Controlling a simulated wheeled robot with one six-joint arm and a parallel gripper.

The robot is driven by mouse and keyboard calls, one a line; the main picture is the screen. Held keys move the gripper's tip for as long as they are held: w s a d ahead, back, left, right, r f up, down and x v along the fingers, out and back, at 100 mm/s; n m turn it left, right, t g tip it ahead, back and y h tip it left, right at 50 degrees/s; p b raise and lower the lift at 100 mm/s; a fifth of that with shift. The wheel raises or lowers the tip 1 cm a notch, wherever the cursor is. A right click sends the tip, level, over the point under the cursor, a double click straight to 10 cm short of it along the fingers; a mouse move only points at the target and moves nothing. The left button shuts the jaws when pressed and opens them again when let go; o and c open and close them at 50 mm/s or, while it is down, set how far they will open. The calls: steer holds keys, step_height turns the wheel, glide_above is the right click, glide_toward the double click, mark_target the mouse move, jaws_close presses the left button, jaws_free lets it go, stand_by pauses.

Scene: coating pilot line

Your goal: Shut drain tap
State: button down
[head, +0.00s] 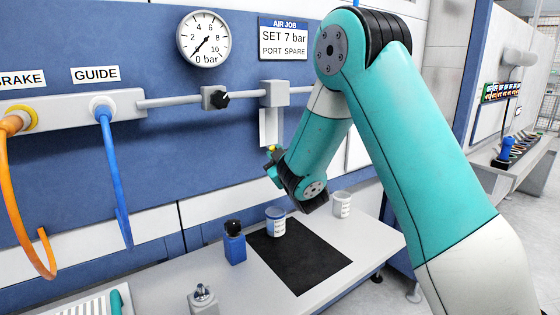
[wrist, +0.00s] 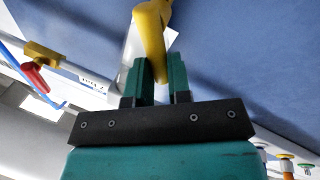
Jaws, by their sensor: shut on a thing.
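My gripper (wrist: 163,66) has its two green fingers shut on a yellow tap handle (wrist: 150,35) in the wrist view. The handle stands up between the fingertips and runs beyond them, its far end cut off by the frame edge. In the head view my gripper (head: 271,166) is below the grey block on the pipe (head: 275,94), and only a small bit of yellow (head: 271,148) shows at its fingers. The tap's body and outlet are mostly hidden, so I cannot tell its exact turn.
A pressure gauge (head: 204,38) has its needle near 0. A sign (head: 284,38) reads SET 7 bar, PORT SPARE. A black-knobbed valve (head: 216,98) sits on the pipe. Below are a blue bottle (head: 235,247), two cups (head: 275,228) (head: 341,205) and a black mat (head: 305,262).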

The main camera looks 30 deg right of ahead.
steer(key=shift+a+f+n+t+y, duration=0.3)
steer(key=shift+f+n+y, duration=0.4)
steer(key=shift+n, duration=1.65)
steer(key=shift+a+f+n+t+y, duration=0.25)
steer(key=shift+f+n+y, duration=0.45)
steer(key=shift+n, duration=1.6)
steer(key=shift+a+f+n+t+y, duration=0.3)
steer(key=shift+n+y, duration=0.6)
steer(key=shift+n, duration=1.45)
steer(key=shift+d+f, duration=0.1)
steer(key=shift+f, duration=0.05)
steer(key=c, duration=1.1)
jaws_free()
steer(key=shift+o, duration=0.2)
